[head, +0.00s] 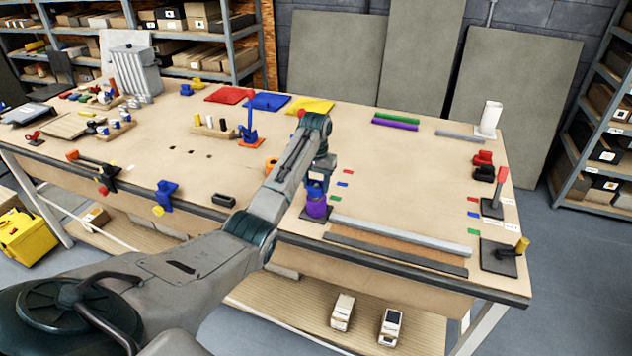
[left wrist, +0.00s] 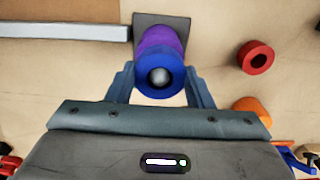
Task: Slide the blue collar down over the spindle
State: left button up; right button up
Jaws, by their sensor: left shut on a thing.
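The blue collar (head: 317,187) is between the fingers of my left gripper (head: 318,181), which is shut on it. In the left wrist view the blue collar (left wrist: 160,93) shows end-on as a ring, and the grey rounded tip of the spindle (left wrist: 160,76) shows inside its hole. A purple collar (head: 316,209) sits below it on the dark square base (left wrist: 150,19). In the left wrist view the purple collar (left wrist: 160,41) shows just beyond the blue one. Whether the two collars touch I cannot tell. My right gripper is not in view.
A red ring (left wrist: 255,57) and an orange ring (head: 271,163) lie on the table nearby. A long grey bar (head: 400,236) lies right of the spindle base, by the front edge. The tabletop behind it, toward the green and purple strips (head: 396,123), is mostly clear.

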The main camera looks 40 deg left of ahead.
pick_arm(q)
jog(key=shift+f, duration=1)
jog(key=o, duration=1.3)
jog(key=shift+r+b, duration=0.55)
jog(key=shift+b, duration=0.05)
notch_tip(320, 180, up, 7)
jog(key=b, duration=0.3)
jog(key=shift+r+p, duration=0.9)
jog(key=shift+p, duration=0.1)
jog(key=shift+s+r+p, duration=0.1)
jog(key=shift+r+p, duration=0.45)
jog(key=shift+f, duration=0.1)
